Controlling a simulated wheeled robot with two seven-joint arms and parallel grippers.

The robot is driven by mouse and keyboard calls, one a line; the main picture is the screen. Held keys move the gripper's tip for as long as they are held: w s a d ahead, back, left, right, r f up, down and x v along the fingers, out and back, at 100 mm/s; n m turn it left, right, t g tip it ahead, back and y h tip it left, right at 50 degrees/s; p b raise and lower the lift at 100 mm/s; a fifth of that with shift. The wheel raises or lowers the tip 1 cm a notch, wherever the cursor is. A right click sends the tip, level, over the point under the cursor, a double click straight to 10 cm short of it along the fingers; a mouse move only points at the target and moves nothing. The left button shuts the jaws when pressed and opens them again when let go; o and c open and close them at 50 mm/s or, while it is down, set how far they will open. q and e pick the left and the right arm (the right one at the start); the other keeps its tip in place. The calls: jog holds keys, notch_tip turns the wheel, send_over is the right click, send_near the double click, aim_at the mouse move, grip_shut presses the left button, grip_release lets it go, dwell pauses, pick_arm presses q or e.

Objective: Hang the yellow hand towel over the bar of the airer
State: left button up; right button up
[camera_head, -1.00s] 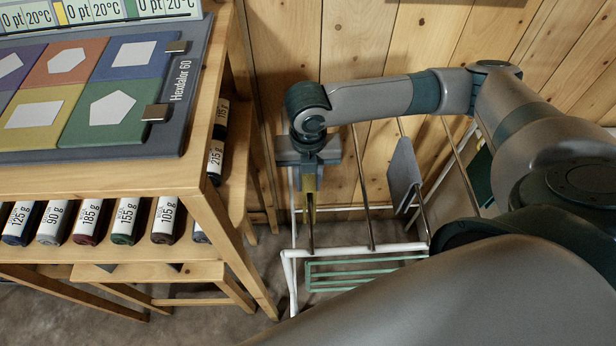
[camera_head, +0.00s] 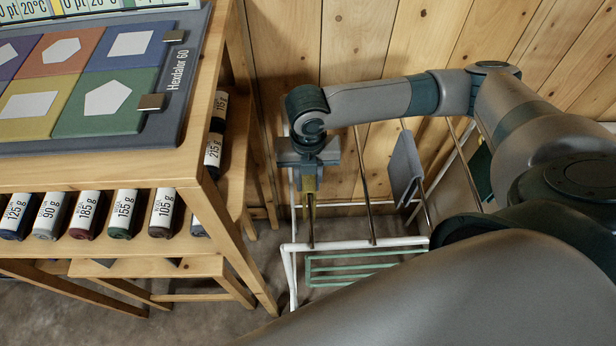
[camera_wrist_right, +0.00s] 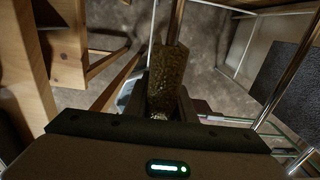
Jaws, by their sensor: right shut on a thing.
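The yellow hand towel (camera_head: 310,186) is a narrow strip below my right gripper (camera_head: 309,166) in the head view. It shows larger, olive-yellow, in the wrist view (camera_wrist_right: 168,75). My right gripper (camera_wrist_right: 161,108) is shut on it. The airer has a white frame (camera_head: 287,265) and several metal bars. The towel lines up with the leftmost bar (camera_head: 310,230), which also runs on beyond it in the wrist view (camera_wrist_right: 176,22). The gripper hides their contact, so I cannot tell if the towel rests on the bar. My left gripper is not in view.
A grey cloth (camera_head: 405,167) hangs on another airer bar, right of a bare middle bar (camera_head: 366,205). Green rails (camera_head: 350,268) sit low at the airer's front. A wooden table (camera_head: 190,165) with a shelf of labelled bottles (camera_head: 122,215) stands close on the left. A plank wall is behind.

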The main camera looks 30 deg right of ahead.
aim_at(308, 185)
jog(key=o, duration=1.4)
jog(key=shift+o, duration=0.2)
notch_tip(308, 185, up, 9)
jog(key=p, duration=1)
